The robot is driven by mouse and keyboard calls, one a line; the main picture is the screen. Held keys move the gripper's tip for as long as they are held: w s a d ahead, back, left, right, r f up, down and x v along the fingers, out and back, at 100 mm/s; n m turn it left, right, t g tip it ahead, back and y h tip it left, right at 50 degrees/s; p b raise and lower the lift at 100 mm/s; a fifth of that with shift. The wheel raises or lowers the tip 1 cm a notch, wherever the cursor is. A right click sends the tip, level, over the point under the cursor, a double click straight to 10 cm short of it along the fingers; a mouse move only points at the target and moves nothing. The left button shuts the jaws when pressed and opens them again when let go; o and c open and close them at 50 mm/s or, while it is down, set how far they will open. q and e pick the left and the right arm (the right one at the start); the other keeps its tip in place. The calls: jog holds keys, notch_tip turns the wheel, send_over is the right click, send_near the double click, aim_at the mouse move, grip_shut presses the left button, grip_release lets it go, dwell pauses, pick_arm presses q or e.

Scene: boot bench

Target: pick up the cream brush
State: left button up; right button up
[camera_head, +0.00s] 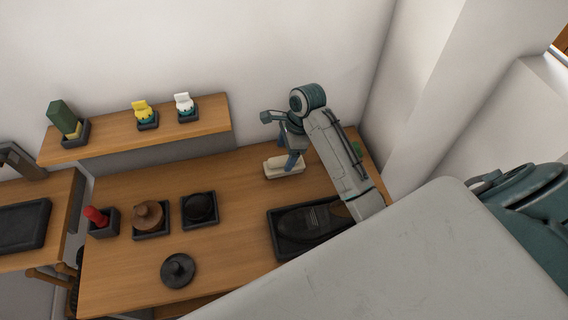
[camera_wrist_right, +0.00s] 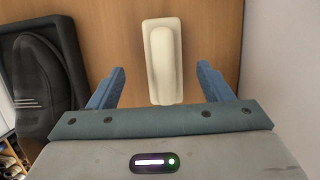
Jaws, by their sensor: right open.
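The cream brush (camera_head: 285,168) is a long pale block with a raised grip, lying on the wooden table near its back edge. It also shows in the right wrist view (camera_wrist_right: 162,60), ahead of my fingers and roughly centred between them. My right gripper (camera_head: 291,158) is just above and at the brush in the head view. In the right wrist view its two blue fingers (camera_wrist_right: 160,84) are apart, with only the near end of the brush reaching between them. My left gripper is not in view.
A black tray (camera_head: 275,232) with a dark shoe lies right of centre, beside the brush. Black trays hold a red-handled item (camera_head: 96,216), a brown round item (camera_head: 148,215) and a dark round item (camera_head: 200,207). A shelf (camera_head: 205,134) stands behind; a wall is close on the right.

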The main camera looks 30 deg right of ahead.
aim_at(284, 157)
jog(key=shift+f, duration=0.3)
jog(key=x, duration=0.1)
jog(key=p+x, duration=0.2)
jog(key=shift+w+d+f, duration=0.15)
jog(key=shift+w+f, duration=0.1)
jog(key=shift+f, duration=0.75)
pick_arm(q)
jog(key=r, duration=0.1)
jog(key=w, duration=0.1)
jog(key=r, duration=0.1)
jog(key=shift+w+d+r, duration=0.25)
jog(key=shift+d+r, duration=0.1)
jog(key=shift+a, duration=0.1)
pick_arm(e)
jog(key=shift+f, duration=0.3)
jog(key=c, duration=1.1)
